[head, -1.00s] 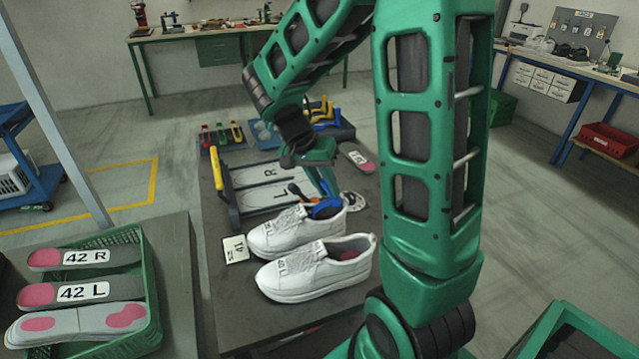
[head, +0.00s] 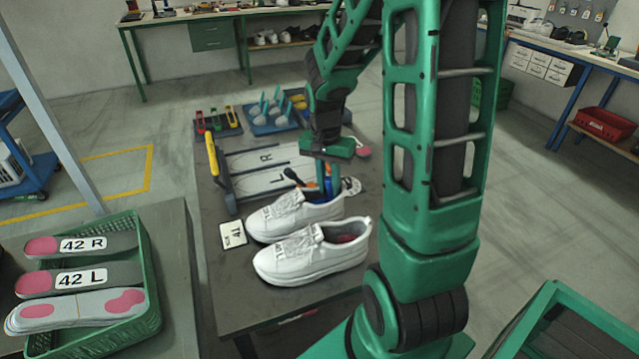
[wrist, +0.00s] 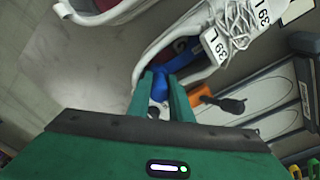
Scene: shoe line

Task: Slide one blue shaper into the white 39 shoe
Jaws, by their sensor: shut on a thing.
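Two white laced shoes lie side by side on the bench. The far shoe (head: 290,215) reads 39 L on its tongue in the wrist view (wrist: 238,22); the near shoe (head: 312,258) shows partly at the top left there (wrist: 110,14). My gripper (head: 328,178) is above the far shoe's heel, its fingers (wrist: 165,95) shut on a blue shaper (wrist: 178,62). The shaper's far end lies at the far shoe's opening, over the dark red lining; how deep it sits I cannot tell. In the head view the shaper (head: 328,188) is mostly hidden by the fingers.
A blue tray (head: 258,128) with several shapers stands at the back of the bench. The insole board (head: 250,185), marked L and R, lies behind the shoes. A dark-handled tool (wrist: 230,105) lies close to my fingers. A size card (head: 233,235) reads 41.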

